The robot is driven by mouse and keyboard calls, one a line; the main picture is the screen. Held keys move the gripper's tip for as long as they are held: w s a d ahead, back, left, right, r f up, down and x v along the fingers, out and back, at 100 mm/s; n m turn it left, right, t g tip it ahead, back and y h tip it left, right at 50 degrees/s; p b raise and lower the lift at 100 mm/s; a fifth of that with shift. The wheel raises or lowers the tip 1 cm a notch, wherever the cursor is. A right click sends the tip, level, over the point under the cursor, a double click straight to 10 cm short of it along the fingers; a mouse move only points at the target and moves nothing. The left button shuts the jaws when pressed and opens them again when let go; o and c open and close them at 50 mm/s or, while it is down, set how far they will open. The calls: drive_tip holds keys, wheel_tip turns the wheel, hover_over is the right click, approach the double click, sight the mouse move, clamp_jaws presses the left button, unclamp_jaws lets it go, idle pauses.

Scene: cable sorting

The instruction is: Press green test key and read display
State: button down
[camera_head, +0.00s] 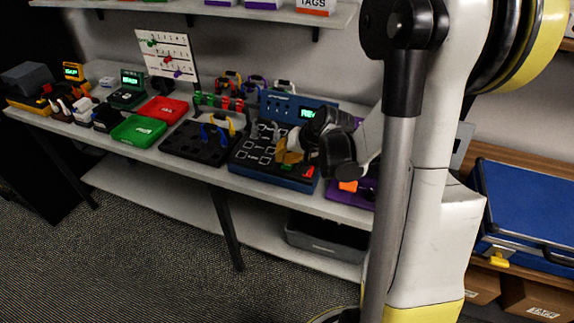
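The dark blue tester (250,172) lies near the front edge of the bench, with a black panel of white-outlined sockets. Behind it stands its blue upright panel (278,107). The display (307,113) on that panel glows green and seems to start with "RE"; its right part is hidden by my gripper. My gripper (290,153) is over the tester's right part, pointing left and down, with a yellowish piece at its tip. I cannot tell whether that piece is held or whether the tip touches a key. Small red and green spots (309,171) show just below it.
A black holed tray (197,153), green tray (137,142) and red tray (163,108) lie left of the tester. Coloured cables on holders (222,101) stand behind. A purple tray (343,209) is at right. A grey bin (325,240) sits on the lower shelf.

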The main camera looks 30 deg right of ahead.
sight(283, 164)
drive_tip(key=shift+f+b, duration=0.35)
drive_tip(key=shift+f, duration=0.05)
drive_tip(key=shift+r, duration=0.15)
idle(0.5)
drive_tip(key=shift+r+p, duration=0.6)
drive_tip(key=shift+r, duration=0.1)
drive_tip(key=shift+r+p, duration=1.85)
drive_tip(key=shift+r, duration=0.65)
